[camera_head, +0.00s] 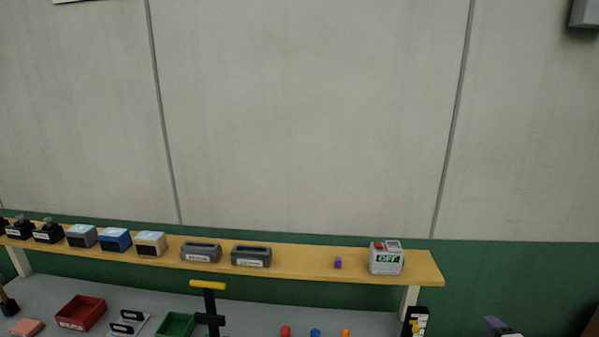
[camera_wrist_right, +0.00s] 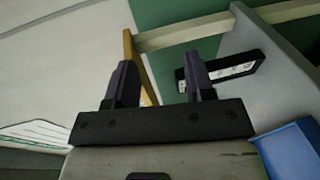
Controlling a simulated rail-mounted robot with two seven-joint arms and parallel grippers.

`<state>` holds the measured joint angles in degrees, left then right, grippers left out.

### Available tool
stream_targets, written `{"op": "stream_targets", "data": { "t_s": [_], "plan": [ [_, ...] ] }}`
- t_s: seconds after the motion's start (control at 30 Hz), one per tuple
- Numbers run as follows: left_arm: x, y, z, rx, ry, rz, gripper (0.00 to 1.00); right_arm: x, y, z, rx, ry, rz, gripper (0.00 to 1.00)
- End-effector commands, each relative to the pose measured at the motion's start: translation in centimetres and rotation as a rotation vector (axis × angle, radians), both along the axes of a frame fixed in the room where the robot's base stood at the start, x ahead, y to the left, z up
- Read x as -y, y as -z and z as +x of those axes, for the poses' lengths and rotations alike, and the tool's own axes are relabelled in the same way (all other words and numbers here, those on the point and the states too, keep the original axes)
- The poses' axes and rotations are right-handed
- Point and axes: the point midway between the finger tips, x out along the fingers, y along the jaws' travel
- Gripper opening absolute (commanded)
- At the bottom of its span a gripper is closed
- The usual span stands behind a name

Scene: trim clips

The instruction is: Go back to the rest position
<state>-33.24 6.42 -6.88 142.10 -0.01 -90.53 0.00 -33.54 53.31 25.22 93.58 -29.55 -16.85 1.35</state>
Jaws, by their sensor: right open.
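My right gripper (camera_head: 497,326) shows only in part at the bottom right edge of the head view. In the right wrist view its two dark fingers (camera_wrist_right: 159,60) stand apart with nothing between them. It is open and empty, to the right of the workbench shelf's right end. My left gripper is not in the head view.
A wooden shelf (camera_head: 310,265) carries several small boxes and a grey device reading OFF (camera_head: 386,260). Below, the grey bench (camera_head: 140,294) holds a red bin (camera_head: 81,311), a green bin (camera_head: 175,325) and a yellow-topped black stand (camera_head: 209,305). A blue bin (camera_wrist_right: 291,151) lies near the right wrist.

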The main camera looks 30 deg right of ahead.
Motion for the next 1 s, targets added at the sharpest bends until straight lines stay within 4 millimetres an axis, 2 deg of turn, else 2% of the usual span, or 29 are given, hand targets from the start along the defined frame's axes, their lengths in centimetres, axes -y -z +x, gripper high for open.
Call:
{"op": "stream_targets", "data": {
  "t_s": [0.13,0.27,0.37,0.47,0.5,0.57,0.6,0.67,0.7,0.8,0.9,1.0],
  "plan": [
    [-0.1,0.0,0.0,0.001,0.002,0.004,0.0,-1.2,0.2,-1.2,-0.001,0.227,0.066,0.49],
    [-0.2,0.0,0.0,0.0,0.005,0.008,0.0,-4.7,2.9,-3.9,-0.057,0.421,0.182,0.49],
    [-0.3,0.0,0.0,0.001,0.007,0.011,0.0,-9.5,6.1,-6.8,-0.147,0.554,0.309,0.49],
    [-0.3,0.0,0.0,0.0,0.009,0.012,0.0,-15.6,9.0,-9.9,-0.261,0.644,0.447,0.49],
    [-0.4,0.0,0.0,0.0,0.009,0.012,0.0,-18.2,9.9,-11.1,-0.307,0.667,0.502,0.49],
    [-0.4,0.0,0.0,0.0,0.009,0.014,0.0,-22.2,11.0,-12.6,-0.375,0.685,0.585,0.49],
    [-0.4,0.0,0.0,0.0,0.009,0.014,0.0,-24.9,11.5,-13.5,-0.416,0.687,0.642,0.49],
    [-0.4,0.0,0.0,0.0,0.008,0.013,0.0,-29.1,12.0,-14.6,-0.469,0.672,0.732,0.49],
    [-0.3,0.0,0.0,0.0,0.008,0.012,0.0,-31.8,12.1,-15.1,-0.497,0.653,0.793,0.49],
    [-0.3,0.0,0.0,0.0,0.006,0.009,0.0,-37.7,11.9,-15.6,-0.529,0.586,0.934,0.49],
    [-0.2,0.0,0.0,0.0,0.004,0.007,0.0,-42.4,11.2,-16.0,-0.545,0.538,1.051,0.49],
    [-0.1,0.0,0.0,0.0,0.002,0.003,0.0,-45.9,11.0,-16.3,-0.559,0.52,1.142,0.49]
  ]
}}
